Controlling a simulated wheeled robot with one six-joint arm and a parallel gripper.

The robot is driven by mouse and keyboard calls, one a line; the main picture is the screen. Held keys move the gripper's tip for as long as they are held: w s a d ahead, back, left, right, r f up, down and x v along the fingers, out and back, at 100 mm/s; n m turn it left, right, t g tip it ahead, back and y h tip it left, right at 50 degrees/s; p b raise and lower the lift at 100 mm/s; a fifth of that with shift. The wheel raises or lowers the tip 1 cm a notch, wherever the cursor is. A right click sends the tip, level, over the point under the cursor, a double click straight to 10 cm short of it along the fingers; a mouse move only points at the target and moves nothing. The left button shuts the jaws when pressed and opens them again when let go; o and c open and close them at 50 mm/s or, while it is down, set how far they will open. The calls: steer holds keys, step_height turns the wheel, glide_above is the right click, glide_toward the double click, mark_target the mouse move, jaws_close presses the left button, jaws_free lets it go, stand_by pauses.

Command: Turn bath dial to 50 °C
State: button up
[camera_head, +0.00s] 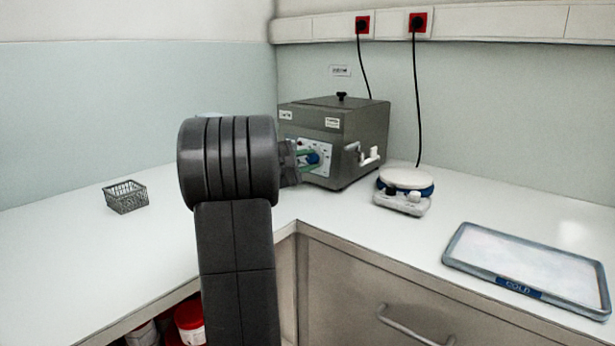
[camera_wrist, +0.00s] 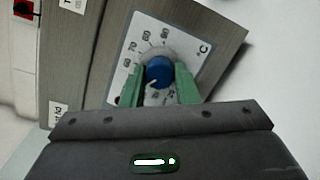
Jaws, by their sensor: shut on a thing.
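The bath (camera_head: 352,125) is a grey box with a black-knobbed lid, standing in the back corner of the counter. Its blue dial (camera_head: 312,158) sits on a white scale plate on the front. In the wrist view the blue dial (camera_wrist: 159,70) is between the green fingers of my gripper (camera_wrist: 159,80), which is shut on it. A white pointer mark on the dial points down and left in that view. Numbers around it look like 60, 70 and 80, but the mark near the pointer is hidden by the left finger. In the head view my arm hides part of the bath front.
A hotplate-like device (camera_head: 403,197) with a white round top stands right of the bath. A blue-rimmed tray marked COLD (camera_head: 480,278) lies at the right. A wire basket (camera_head: 126,197) stands at the left. Black cords hang from red wall sockets (camera_head: 418,21). The counter between them is clear.

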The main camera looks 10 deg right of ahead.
steer(key=shift+m+b, duration=1.15)
steer(key=shift+m, duration=0.05)
steer(key=o, duration=1)
steer(key=p+v, duration=0.1)
steer(key=v, duration=1.2)
steer(key=shift+a+r, duration=0.3)
steer(key=shift+a, duration=0.05)
